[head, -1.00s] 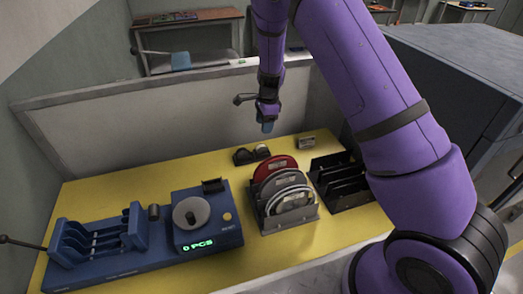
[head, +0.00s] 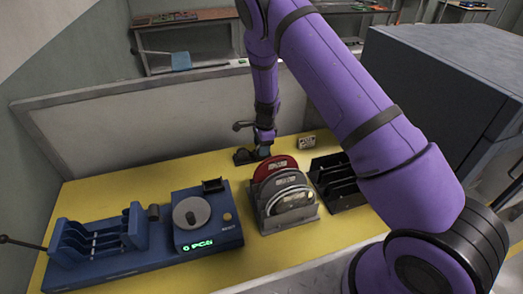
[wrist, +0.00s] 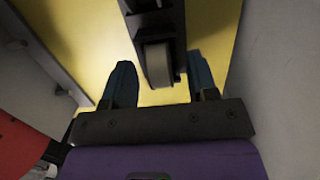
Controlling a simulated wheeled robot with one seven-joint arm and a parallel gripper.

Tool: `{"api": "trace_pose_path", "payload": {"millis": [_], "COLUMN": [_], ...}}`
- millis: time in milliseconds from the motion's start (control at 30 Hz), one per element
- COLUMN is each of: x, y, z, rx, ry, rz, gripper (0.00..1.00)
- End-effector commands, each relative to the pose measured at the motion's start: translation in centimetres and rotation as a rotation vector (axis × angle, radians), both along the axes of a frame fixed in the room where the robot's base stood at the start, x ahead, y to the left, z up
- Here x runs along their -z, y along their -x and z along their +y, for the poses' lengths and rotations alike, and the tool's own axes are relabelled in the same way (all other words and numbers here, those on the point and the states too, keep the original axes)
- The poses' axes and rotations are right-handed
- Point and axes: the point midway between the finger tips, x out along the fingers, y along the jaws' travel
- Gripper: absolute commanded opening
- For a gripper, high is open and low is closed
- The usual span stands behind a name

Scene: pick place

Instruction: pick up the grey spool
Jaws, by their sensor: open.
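A narrow grey spool (wrist: 157,65) sits in a black holder (wrist: 160,25) in the wrist view. The holder shows in the head view (head: 243,156) at the back of the yellow table, behind the rack; there my gripper partly hides it and the spool. My gripper (head: 264,152) points down over the holder. In the wrist view its two blue fingers (wrist: 162,82) stand apart, open, one on each side of the spool. I cannot tell whether either finger touches it.
A grey rack (head: 290,222) holds red, grey and pale reels (head: 276,165) close in front of my gripper. A black rack (head: 345,196) and a small grey box (head: 307,142) are to the right. A blue counting machine (head: 215,238) stands at left. A panel (head: 150,132) rises behind.

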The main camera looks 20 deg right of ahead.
Motion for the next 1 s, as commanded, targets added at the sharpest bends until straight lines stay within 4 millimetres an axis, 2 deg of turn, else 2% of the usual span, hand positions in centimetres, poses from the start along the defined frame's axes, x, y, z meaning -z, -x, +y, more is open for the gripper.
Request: {"api": "trace_pose_path", "payload": {"millis": [200,433,767,867,1000], "x": [0.1,0.1,-0.3,-1.4,-3.9], "y": [0.0,0.0,-0.1,-0.1,-0.1], "z": [0.0,0.0,0.0,0.1,0.1], "rx": [0.000,0.000,-0.001,-0.001,-0.001], "ry": [0.000,0.000,0.000,0.000,0.000], "rz": [-0.001,-0.001,-0.002,-0.004,-0.005], "gripper": [0.53,0.01,0.00,0.00,0.00]}}
